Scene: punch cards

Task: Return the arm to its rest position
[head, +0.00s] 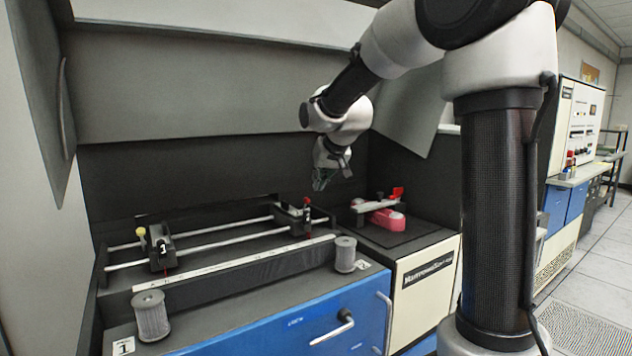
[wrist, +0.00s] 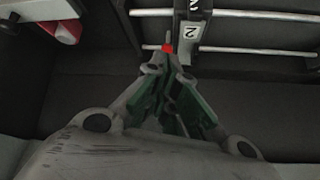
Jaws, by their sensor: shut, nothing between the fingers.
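My gripper (head: 322,186) hangs from my arm above the back of the dark work area, between the rail fixture and the red-handled device. In the wrist view my gripper (wrist: 168,62) has its fingertips together and green pads on the inner faces, with nothing held. A slider marked 2 (wrist: 193,32) with a red tip shows just beyond the fingertips in the wrist view; in the head view this slider (head: 297,218) sits on the rails below my gripper. My arm is bent, coming down from the upper right.
Another slider with a yellow knob (head: 158,247) sits on the left of the rails. Two grey cylinders (head: 151,316) stand in front. A pink-red object (head: 387,218) lies on the right cabinet. A blue drawer front (head: 335,325) has a handle. A sloped hood panel (head: 230,90) hangs behind.

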